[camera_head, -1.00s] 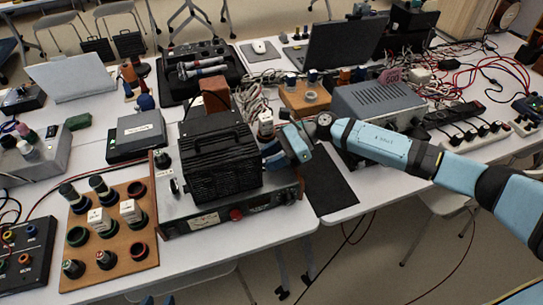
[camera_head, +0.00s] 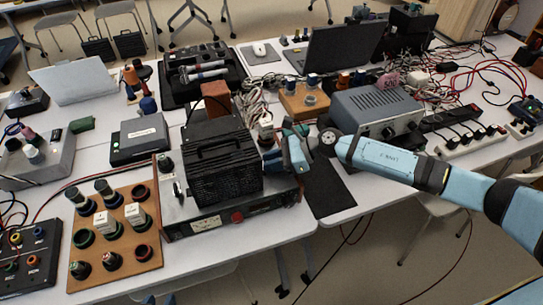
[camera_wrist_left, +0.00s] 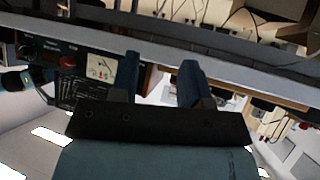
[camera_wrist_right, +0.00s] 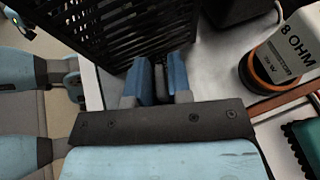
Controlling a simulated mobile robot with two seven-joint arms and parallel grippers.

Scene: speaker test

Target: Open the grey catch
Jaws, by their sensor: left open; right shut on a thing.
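A black slotted case with a top handle (camera_head: 222,170) stands on a bench unit with a meter and red knob (camera_head: 236,216). My right gripper (camera_head: 277,158) is at the case's right side. In the right wrist view the right gripper (camera_wrist_right: 160,88) has its blue fingers close together on a small grey piece (camera_wrist_right: 160,76) beside the slotted wall (camera_wrist_right: 130,30); it appears to be the grey catch, mostly hidden by the fingers. My left gripper (camera_wrist_left: 157,82) is open and empty in its wrist view, below the unit's front panel (camera_wrist_left: 100,66).
A brown board with several posts and sockets (camera_head: 120,262) lies left of the unit. A white block marked 8 OHM (camera_wrist_right: 284,50) stands near the right gripper. A grey metal box (camera_head: 375,108) is on the right table. A black mat (camera_head: 328,190) lies right of the unit.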

